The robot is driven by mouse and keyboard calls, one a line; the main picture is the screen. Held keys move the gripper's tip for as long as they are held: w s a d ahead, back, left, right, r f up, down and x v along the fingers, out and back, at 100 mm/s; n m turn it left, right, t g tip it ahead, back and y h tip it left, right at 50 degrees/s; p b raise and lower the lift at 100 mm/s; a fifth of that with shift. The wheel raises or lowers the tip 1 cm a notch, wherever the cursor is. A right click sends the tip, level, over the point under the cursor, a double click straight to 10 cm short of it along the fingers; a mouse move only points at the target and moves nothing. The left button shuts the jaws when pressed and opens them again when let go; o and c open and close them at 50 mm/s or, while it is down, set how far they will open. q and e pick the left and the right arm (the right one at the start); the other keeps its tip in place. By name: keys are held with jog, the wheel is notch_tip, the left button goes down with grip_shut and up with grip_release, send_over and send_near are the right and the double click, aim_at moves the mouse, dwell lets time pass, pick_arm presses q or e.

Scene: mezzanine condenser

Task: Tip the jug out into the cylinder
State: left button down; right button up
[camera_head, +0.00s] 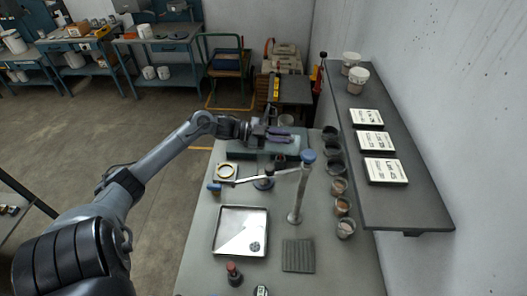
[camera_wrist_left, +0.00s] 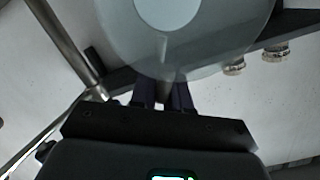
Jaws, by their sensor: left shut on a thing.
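My left gripper (camera_head: 278,135) is at the far end of the bench, above its surface. In the left wrist view its dark fingers (camera_wrist_left: 163,98) are shut at the near edge of a large round translucent grey thing (camera_wrist_left: 215,35), which I take to be the jug. Its contents and exact tilt cannot be told. In the head view the jug is hard to make out at the gripper. A tall slim upright (camera_head: 298,190) with a blue top stands on the bench, nearer than the gripper; it may be the cylinder. My right gripper is not in view.
A wall shelf (camera_head: 400,200) with labelled boxes (camera_head: 375,142) overhangs the right.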

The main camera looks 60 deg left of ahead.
pick_arm(q)
jog(key=shift+s+a+r, duration=0.1)
dwell(0.3)
jog(key=shift+s+a+r+t+h, duration=0.15)
jog(key=shift+s+t+h, duration=0.15)
jog(key=shift+t, duration=0.1)
dwell(0.6)
jog(key=shift+a, duration=0.1)
dwell(0.5)
jog(key=w+d+g+p, duration=0.1)
jog(key=w+d+g+y+p, duration=0.1)
jog(key=w+g+y+p, duration=0.1)
jog(key=shift+w+d+f+p, duration=0.25)
jog(key=shift+w+d+p, duration=0.1)
jog(key=shift+d, duration=0.05)
jog(key=shift+f+g+y, duration=0.3)
jog(key=shift+f, duration=0.05)
jog(key=shift+d, duration=0.1)
